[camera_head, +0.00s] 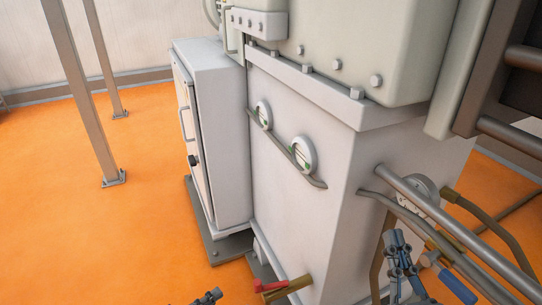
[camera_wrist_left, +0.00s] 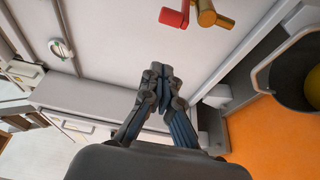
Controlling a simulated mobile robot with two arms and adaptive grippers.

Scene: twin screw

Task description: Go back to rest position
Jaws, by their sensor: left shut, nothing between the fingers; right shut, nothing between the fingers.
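My left gripper (camera_head: 210,297) shows only as a dark tip at the bottom edge of the head view, left of the red-handled valve (camera_head: 285,287). In the left wrist view its fingers (camera_wrist_left: 160,80) are shut together with nothing between them. The red handle and brass pipe (camera_wrist_left: 206,14) show beyond the fingertips, apart from them. My right gripper (camera_head: 398,245) is at the lower right of the head view, shut and empty, in front of the pipes and near a blue handle (camera_head: 456,287). Most of both arms is out of the head view.
A large white machine (camera_head: 300,195) with two round gauges fills the middle. A white cabinet (camera_head: 215,125) stands at its left. Grey pipes (camera_head: 440,215) run at the right. A dark bin (camera_wrist_left: 290,75) stands on the orange floor. The orange floor (camera_head: 80,220) at left is clear apart from posts.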

